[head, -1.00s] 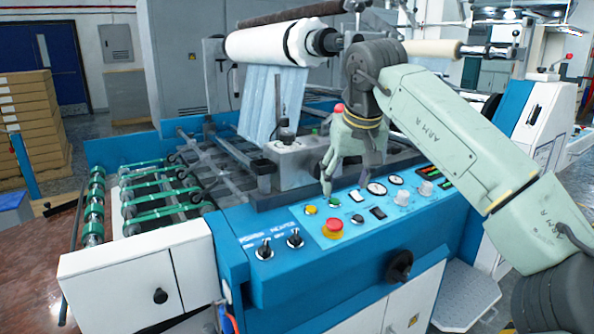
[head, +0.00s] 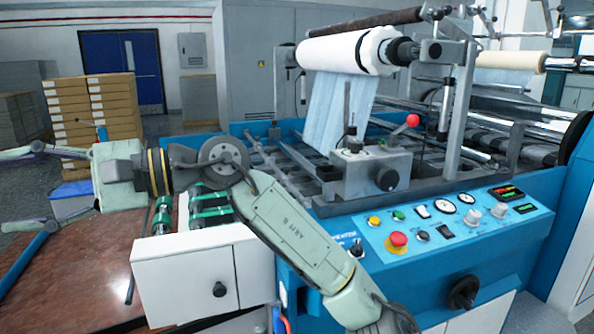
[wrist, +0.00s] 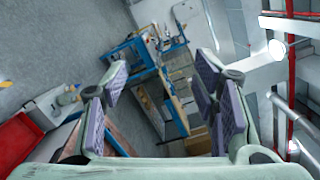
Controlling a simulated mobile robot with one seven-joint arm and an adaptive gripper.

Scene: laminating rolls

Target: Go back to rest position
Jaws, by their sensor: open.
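My gripper (head: 20,187) is at the left edge of the head view, pointing left over the brown tabletop. Its two fingers are spread wide apart, with nothing between them. In the wrist view my gripper (wrist: 162,92) is also open and empty, with purple pads facing each other. The laminating machine's control panel (head: 450,225), with a red emergency button (head: 398,240), stands well to the right of my gripper. My forearm crosses in front of the machine's front left part and hides some of the green rollers (head: 211,207) and panel.
Stacked cardboard boxes (head: 112,105) stand behind my gripper. The brown tabletop (head: 95,265) looks clear below it. A white laminating roll (head: 345,52) is mounted above the machine. A red container (wrist: 18,140) is at the left in the wrist view.

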